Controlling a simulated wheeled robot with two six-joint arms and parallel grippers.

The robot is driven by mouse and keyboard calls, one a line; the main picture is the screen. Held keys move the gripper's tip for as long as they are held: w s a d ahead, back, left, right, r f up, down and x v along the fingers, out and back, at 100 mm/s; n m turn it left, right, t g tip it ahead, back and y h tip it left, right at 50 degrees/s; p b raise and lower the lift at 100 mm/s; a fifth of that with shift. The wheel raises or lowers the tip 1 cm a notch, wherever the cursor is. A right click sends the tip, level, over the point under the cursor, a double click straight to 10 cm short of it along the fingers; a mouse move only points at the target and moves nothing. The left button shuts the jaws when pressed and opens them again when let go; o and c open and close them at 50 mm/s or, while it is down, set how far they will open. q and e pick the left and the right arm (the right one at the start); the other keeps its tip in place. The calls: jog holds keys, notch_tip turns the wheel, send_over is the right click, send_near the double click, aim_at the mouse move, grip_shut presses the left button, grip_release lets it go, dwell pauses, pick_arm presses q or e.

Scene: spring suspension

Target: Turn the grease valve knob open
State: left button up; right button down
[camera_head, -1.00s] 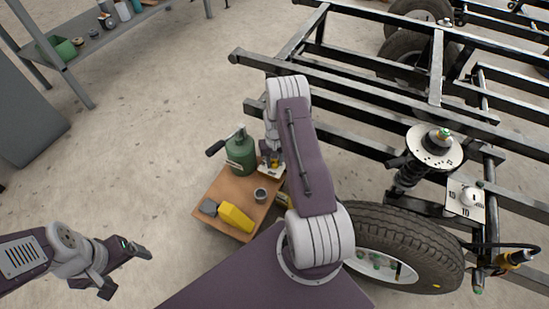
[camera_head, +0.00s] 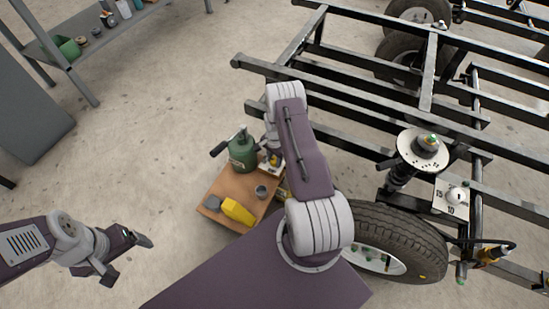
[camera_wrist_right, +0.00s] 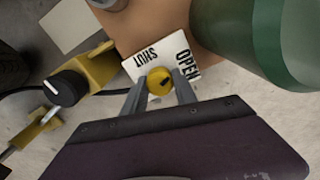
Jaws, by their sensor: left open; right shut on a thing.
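In the head view my right gripper (camera_head: 270,158) is beside the green canister (camera_head: 242,150), and my arm partly hides the knob there. My left gripper (camera_head: 128,256) is open and empty at the lower left, away from the valve.
A wooden cart top (camera_head: 222,190) holds the canister, a yellow object (camera_head: 236,211) and a grey cup (camera_head: 261,191). A black knob with a white pointer (camera_wrist_right: 68,88) is near the valve. The chassis (camera_head: 360,100) and tyre (camera_head: 415,230) stand at right.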

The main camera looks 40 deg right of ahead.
aim_at(275, 159)
jog(key=shift+m+p, duration=0.4)
jog(key=shift+m, duration=1.6)
jog(key=c, duration=1)
grip_release()
jog(key=shift+o, duration=0.2)
notch_tip(275, 159, up, 9)
jog(key=p, duration=0.5)
jog(key=shift+p, duration=0.4)
